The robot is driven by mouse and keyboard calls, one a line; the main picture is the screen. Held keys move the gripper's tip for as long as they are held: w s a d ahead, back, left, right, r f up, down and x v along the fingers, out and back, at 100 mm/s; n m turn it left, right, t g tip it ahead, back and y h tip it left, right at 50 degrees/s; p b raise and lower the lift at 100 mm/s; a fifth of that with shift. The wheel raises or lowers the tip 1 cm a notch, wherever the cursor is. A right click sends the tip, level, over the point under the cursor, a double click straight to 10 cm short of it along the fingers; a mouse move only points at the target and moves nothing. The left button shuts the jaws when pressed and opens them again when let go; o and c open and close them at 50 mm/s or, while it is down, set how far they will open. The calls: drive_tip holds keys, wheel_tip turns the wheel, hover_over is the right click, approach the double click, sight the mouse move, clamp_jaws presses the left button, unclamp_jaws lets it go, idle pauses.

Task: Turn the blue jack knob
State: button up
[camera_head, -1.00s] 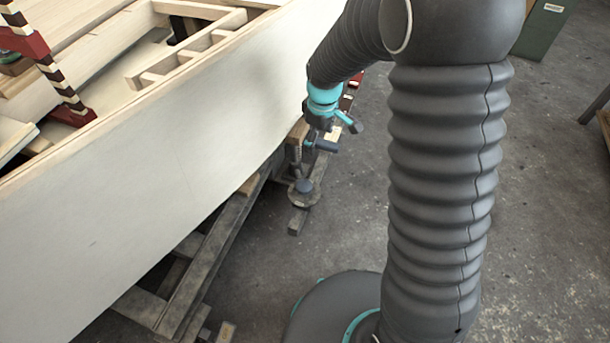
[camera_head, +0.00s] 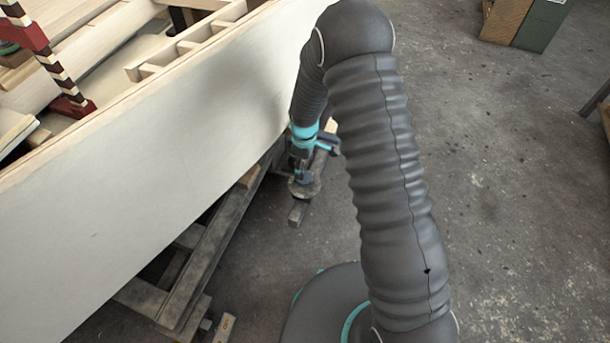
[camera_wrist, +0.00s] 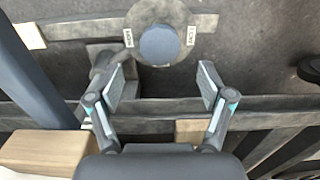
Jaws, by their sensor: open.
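The blue jack knob (camera_wrist: 158,45) is a round blue-grey disc in the upper middle of the wrist view, set on a round grey plate (camera_wrist: 145,13) with small white labels on either side. My gripper (camera_wrist: 162,78) is open and empty, its two fingers apart, one to each side of and below the knob in that view. The fingers do not appear to touch it. In the head view my gripper (camera_head: 303,168) is at the jack's round plate (camera_head: 304,189), beside the hull, and hides most of the knob.
The pale plywood hull (camera_head: 150,170) fills the left of the head view. Timber beams (camera_head: 205,265) run beneath it. In the wrist view a wooden block (camera_wrist: 45,152) lies at lower left. Concrete floor on the right is clear; boxes (camera_head: 540,22) stand far back.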

sight(305, 177)
drive_tip(key=shift+f, duration=3.05)
drive_tip(key=c, duration=1.2)
